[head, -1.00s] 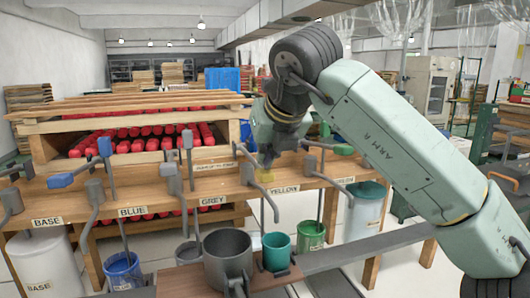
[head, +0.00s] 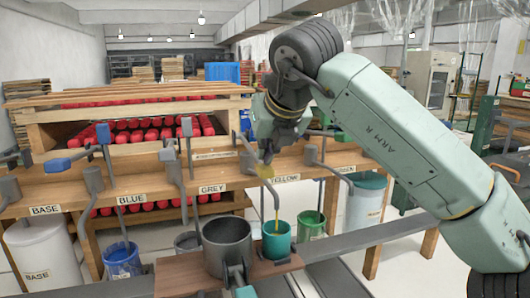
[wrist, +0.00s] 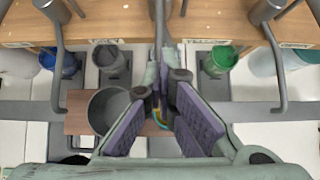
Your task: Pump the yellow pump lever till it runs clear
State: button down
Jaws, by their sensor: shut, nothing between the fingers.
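The yellow pump lever's yellow tip (head: 264,171) shows just below my gripper (head: 266,155), in front of the YELLOW label (head: 284,178). My gripper is shut with nothing between its fingers, pointing down and at or touching the lever from above; exact contact is hard to tell. A yellow stream (head: 277,215) falls below the lever into a teal cup (head: 277,240). In the wrist view my gripper (wrist: 165,105) fills the middle and hides most of the lever and the cup; some yellow shows between the fingers.
A grey mug (head: 227,247) stands left of the teal cup on a brown board (head: 180,277) over a rail. Other levers, such as the blue-handled one (head: 58,164), line the wooden bench (head: 60,188). Buckets stand behind the rail: blue (head: 122,262), green (head: 311,224).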

notch_tip(320, 180, up, 8)
jog(key=p, duration=0.5)
jog(key=shift+f, duration=0.1)
dwell(0.4)
